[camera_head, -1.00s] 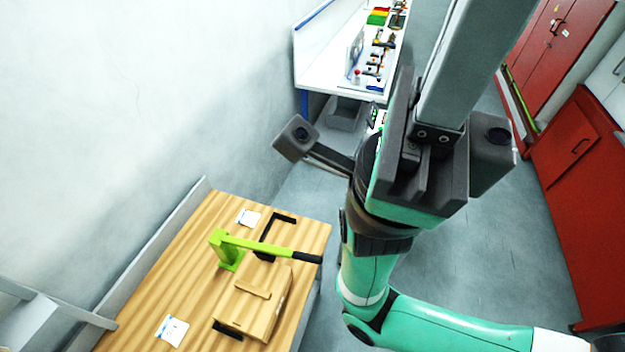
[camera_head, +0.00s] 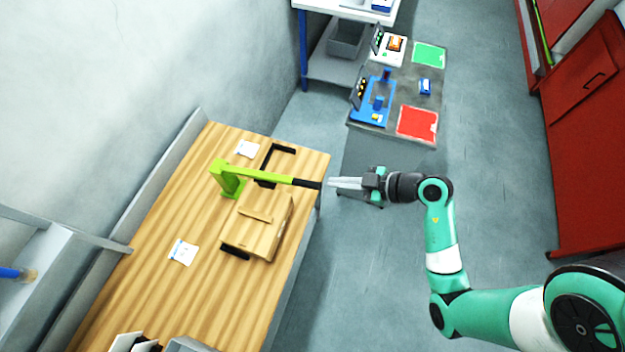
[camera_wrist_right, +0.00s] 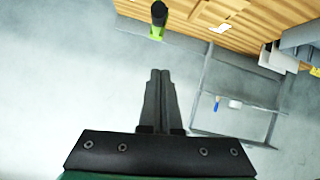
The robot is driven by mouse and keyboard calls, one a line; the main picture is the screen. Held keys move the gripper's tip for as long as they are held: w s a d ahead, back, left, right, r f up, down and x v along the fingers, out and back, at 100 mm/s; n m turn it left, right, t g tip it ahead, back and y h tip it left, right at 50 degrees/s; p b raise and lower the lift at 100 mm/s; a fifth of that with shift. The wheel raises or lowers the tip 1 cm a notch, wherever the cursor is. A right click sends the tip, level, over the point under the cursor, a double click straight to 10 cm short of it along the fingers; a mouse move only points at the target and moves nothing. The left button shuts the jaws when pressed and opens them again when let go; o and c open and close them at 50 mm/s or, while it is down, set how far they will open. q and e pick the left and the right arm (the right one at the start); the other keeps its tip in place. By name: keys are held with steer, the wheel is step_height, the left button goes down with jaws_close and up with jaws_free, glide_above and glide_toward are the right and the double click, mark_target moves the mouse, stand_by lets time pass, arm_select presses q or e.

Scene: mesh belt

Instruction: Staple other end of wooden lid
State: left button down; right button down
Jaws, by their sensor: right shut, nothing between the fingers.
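A green stapler (camera_head: 250,178) with a black handle end (camera_head: 306,184) stands on the wooden table (camera_head: 165,215). Its arm reaches right over the table's edge. A wooden box with a lid (camera_head: 262,222) sits in front of the stapler, touching or just below its arm. My right gripper (camera_head: 332,183) is shut and empty, its tips close to the black handle end in the head view. In the right wrist view the shut fingers (camera_wrist_right: 158,72) point toward the handle end (camera_wrist_right: 158,14), with a gap between. My left gripper is not in view.
White labels (camera_head: 182,252) lie on the table. A grey bench (camera_head: 390,120) with a blue device and a red mat (camera_head: 417,123) stands behind. Grey floor (camera_head: 480,170) is clear on the right.

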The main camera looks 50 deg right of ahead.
steer(key=shift+d+r, duration=0.1)
steer(key=shift+d, duration=0.2)
glide_above(312, 185)
steer(key=a, duration=0.1)
step_height(312, 185, down, 5)
steer(key=f, duration=0.1)
steer(key=d+f, duration=0.1)
steer(key=f, duration=0.1)
steer(key=shift+s+f, duration=0.1)
steer(key=shift+f, duration=0.2)
